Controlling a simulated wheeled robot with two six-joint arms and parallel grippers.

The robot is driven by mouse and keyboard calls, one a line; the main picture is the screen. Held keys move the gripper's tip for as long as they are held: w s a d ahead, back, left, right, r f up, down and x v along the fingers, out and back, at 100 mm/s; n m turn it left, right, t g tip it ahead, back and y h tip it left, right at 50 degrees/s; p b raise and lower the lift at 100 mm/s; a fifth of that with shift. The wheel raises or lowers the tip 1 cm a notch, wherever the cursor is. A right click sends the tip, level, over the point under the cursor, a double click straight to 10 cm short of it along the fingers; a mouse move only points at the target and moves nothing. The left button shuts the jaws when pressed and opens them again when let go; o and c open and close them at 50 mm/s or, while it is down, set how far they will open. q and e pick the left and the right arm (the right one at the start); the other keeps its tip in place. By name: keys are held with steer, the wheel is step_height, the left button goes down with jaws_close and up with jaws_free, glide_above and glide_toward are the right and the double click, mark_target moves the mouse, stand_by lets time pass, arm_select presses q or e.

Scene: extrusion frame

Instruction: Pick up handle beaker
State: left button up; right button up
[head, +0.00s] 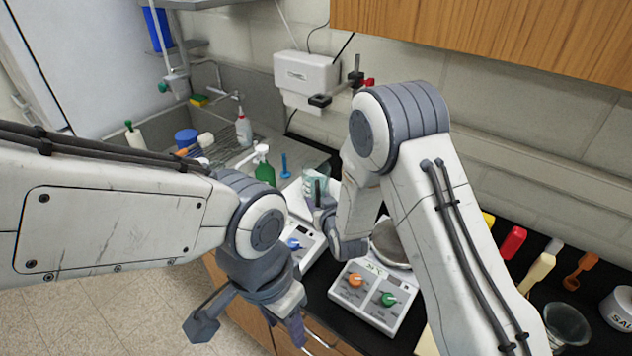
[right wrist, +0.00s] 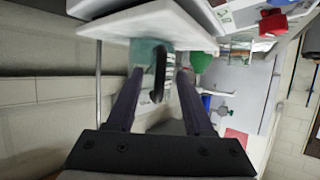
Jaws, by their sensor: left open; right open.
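The handle beaker (head: 315,177) is a clear, teal-tinted vessel at the back of the counter, partly hidden by my right gripper. In the right wrist view the beaker (right wrist: 145,53) stands against a white plate, with its dark handle (right wrist: 159,72) toward me. My right gripper (right wrist: 160,75) is open, its two fingers on either side of the handle. I see a gap between the fingers and the handle. In the head view my right gripper (head: 318,198) is just in front of the beaker. My left gripper (head: 248,325) is open and empty, low in front of the counter edge.
A hotplate with a blue knob (head: 303,241) is by the beaker; another with orange and green knobs (head: 371,296) stands nearer. A green spray bottle (head: 264,168) is left of the beaker. The sink (head: 160,128) is further left. Spatulas and a glass beaker (head: 566,325) are right.

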mark_target(318, 183)
steer(key=shift+x, duration=1.05)
jaws_close()
arm_select(q)
steer(key=shift+r, duration=0.55)
steer(key=shift+f, duration=0.15)
arm_select(e)
steer(key=shift+r, duration=0.25)
steer(key=shift+r+b, duration=0.35)
steer(key=shift+r, duration=0.35)
steer(key=shift+d+r+b, duration=0.15)
steer(key=shift+r+b, duration=0.2)
steer(key=shift+r, duration=0.25)
steer(key=shift+d+r+b, duration=0.15)
steer(key=shift+r+b, duration=0.2)
steer(key=shift+r, duration=0.3)
arm_select(q)
steer(key=shift+f+b, duration=1.85)
steer(key=shift+f, duration=1.1)
arm_select(e)
steer(key=s+d+r, duration=0.2)
steer(key=d+r, duration=0.4)
steer(key=d, duration=0.5)
steer(key=shift+r, duration=0.35)
